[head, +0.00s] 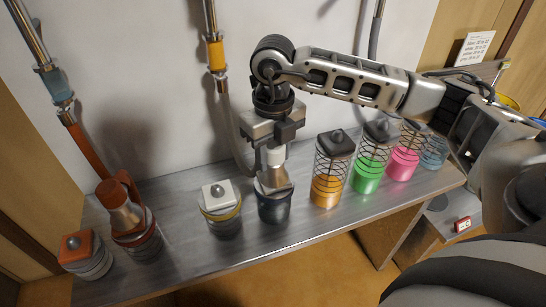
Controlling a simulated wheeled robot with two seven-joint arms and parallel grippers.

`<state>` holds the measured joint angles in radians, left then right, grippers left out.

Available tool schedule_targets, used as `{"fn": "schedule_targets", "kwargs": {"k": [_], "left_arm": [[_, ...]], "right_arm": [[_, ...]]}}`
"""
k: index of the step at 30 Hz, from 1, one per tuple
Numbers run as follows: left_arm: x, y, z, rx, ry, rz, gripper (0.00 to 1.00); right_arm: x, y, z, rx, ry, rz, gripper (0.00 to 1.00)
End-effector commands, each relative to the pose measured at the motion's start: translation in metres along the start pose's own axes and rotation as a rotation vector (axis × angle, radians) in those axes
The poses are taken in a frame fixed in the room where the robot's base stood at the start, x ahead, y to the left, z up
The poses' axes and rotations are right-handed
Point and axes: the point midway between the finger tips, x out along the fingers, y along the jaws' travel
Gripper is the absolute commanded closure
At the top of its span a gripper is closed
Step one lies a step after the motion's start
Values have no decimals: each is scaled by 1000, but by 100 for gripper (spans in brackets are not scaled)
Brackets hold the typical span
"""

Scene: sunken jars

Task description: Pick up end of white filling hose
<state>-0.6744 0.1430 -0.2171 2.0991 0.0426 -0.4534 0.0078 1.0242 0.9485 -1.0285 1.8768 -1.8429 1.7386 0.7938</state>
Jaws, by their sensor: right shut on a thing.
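My right gripper (275,148) comes down from above and is shut on the end of the white filling hose (274,180). The pale, flared end is upright at the mouth of a dark jar (278,208); I cannot tell whether it rests on the jar or hangs just over it. The grey hose line (231,130) runs down from a yellow fitting (216,55) on the wall pipe and bends in behind the gripper. The gripper hides part of the hose end. My left gripper is not in view.
The jars stand in a grey metal bench (330,226). Left are a white-lidded jar (223,210), an orange hose end (124,212) on a jar and an orange-lidded jar (84,255). Right are orange (327,190), green (367,175) and pink (403,163) jars. The wall is close behind.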

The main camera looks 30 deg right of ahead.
Motion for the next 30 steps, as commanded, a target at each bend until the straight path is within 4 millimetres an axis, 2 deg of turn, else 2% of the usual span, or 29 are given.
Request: {"fn": "schedule_targets", "kwargs": {"k": [8,13,21,24,30], "left_arm": [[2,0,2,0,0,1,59],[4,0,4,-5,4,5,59],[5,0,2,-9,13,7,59],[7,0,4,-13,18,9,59],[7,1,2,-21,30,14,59]], "right_arm": [[-11,0,1,0,-7,1,89],[-35,0,0,0,-8,1,89],[-93,-15,-50,0,-10,-2,89],[-102,-22,-76,2,-6,-4,89],[-120,-32,-113,2,-5,-3,89]]}}
